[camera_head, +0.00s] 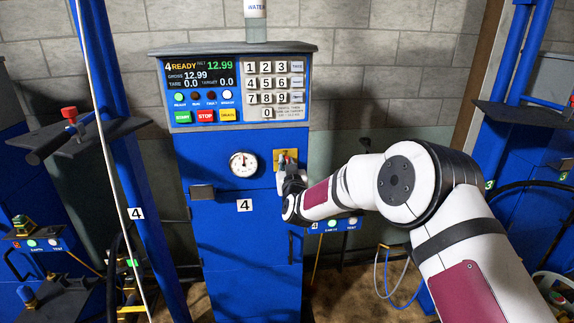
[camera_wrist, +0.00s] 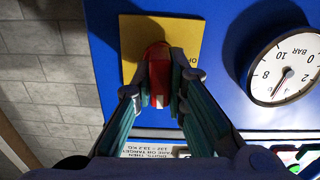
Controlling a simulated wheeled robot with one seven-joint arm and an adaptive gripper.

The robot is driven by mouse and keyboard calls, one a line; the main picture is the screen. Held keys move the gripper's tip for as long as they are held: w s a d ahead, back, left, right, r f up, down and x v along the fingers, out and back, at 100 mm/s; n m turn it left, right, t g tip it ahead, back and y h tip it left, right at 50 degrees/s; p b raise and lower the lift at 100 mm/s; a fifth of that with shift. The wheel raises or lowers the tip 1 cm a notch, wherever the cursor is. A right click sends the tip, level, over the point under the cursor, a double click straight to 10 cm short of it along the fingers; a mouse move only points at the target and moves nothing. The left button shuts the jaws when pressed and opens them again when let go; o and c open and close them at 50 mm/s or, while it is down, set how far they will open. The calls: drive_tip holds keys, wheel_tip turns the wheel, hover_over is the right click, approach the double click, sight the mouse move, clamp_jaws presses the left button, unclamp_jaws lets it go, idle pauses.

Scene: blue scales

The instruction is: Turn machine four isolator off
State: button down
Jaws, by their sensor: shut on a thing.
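Machine four is the blue cabinet (camera_head: 245,265) with a "4" label, at the middle of the head view. Its isolator is a red handle (camera_wrist: 156,52) with a pale stripe, on a yellow plate (camera_wrist: 190,33). In the head view the yellow plate (camera_head: 279,155) is right of the gauge and mostly covered by my gripper (camera_head: 288,172). In the wrist view my gripper (camera_wrist: 160,82) is shut on the red handle, one finger on each side. The handle stands along the picture's vertical there. Part of the plate's lettering is hidden by the fingers.
A round pressure gauge (camera_head: 243,164) sits left of the isolator, with the display and keypad panel (camera_head: 240,92) above. A blue post (camera_head: 120,160) stands left. Neighbouring machines with red-topped parts are at both sides. A small earth/test box (camera_head: 335,223) is below my forearm.

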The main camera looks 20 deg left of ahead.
drive_tip(key=n, duration=0.3)
drive_tip(key=shift+s+a+n, duration=0.15)
drive_tip(key=shift+a+n, duration=0.05)
drive_tip(key=shift+n, duration=0.2)
drive_tip(key=n, duration=0.4)
drive_tip(key=shift+a+f+n, duration=0.1)
drive_tip(key=shift+n, duration=0.2)
drive_tip(key=n, duration=0.4)
drive_tip(key=shift+s+f, duration=0.1)
drive_tip(key=shift+f, duration=0.05)
drive_tip(key=shift+f+n, duration=0.1)
drive_tip(key=shift+n, duration=2.3)
drive_tip(key=c, duration=1.6)
unclamp_jaws()
